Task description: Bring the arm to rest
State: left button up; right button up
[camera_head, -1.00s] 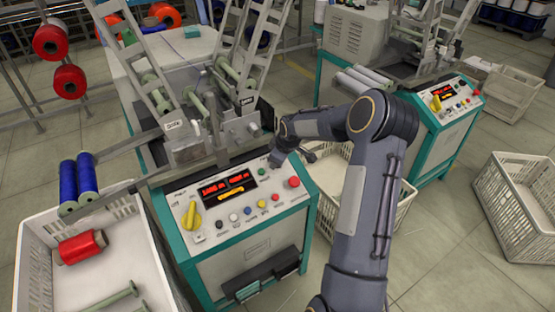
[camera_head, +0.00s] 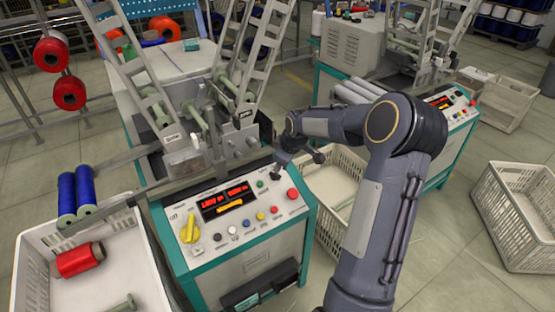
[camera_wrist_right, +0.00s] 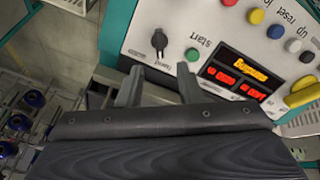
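My right arm (camera_head: 375,230) rises from the bottom of the head view and bends left over the winding machine's control panel (camera_head: 210,240). My right gripper (camera_head: 298,168) is at the panel's far right corner. In the right wrist view its two fingers (camera_wrist_right: 160,85) stand apart with nothing between them. They point at the panel near the black knob (camera_wrist_right: 158,42) and the green start button (camera_wrist_right: 193,55). I cannot tell from this whether they touch the panel. My left gripper is not in view.
A white crate (camera_head: 30,275) with a red bobbin (camera_head: 80,260) stands at left. Blue bobbins (camera_head: 77,193) lie on a rail above it. A basket (camera_head: 330,200) is behind my arm. Another basket (camera_head: 520,210) stands at right, with open floor around it. A second machine (camera_head: 440,130) stands behind.

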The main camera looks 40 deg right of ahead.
jog(key=s+a+r+m+p, duration=0.1)
jog(key=s+a+r+p, duration=0.35)
jog(key=a+r, duration=0.5)
jog(key=s+a+r+m+y+p, duration=0.2)
jog(key=s+a+r, duration=0.3)
jog(key=s+a, duration=0.3)
jog(key=s+a+r+m+y+p, duration=0.2)
jog(key=s+a, duration=0.6)
jog(key=s, duration=0.8)
notch_tip(320, 180, up, 3)
jog(key=shift+s+r+m+t+p, duration=0.15)
jog(key=shift+m+t+p, duration=0.15)
jog(key=shift+m+p, duration=0.8)
